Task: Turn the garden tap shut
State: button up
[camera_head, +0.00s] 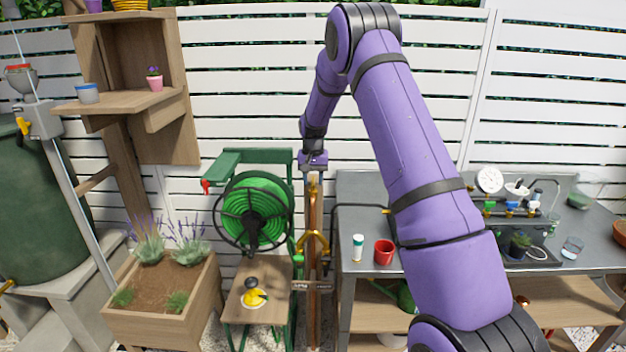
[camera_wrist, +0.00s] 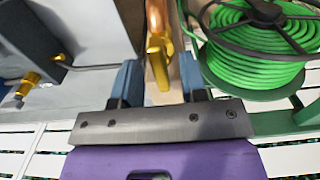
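The garden tap (camera_head: 313,243) is brass-coloured and sits on a wooden post with a copper pipe, between the hose reel and the bench. My gripper (camera_head: 314,174) is at the upper part of this post, above the tap, pointing down. In the wrist view, my gripper (camera_wrist: 160,80) has its two blue fingers spread apart. A brass piece (camera_wrist: 158,62) on the copper pipe shows between and just beyond them; neither finger clearly touches it. I cannot tell whether this piece is the tap's handle or a fitting, nor how far the tap is turned.
A green hose reel (camera_head: 253,212) stands close left of the post; it also shows in the wrist view (camera_wrist: 258,45). A grey bench (camera_head: 352,190) with a red cup (camera_head: 384,252) is to the right. A slatted white fence (camera_head: 240,90) stands behind.

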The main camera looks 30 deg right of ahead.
grip_shut()
jog(key=shift+m, duration=0.4)
jog(key=m, duration=0.3)
jog(key=shift+m, duration=0.4)
jog(key=m, duration=1.3)
jog(key=shift+m, duration=0.3)
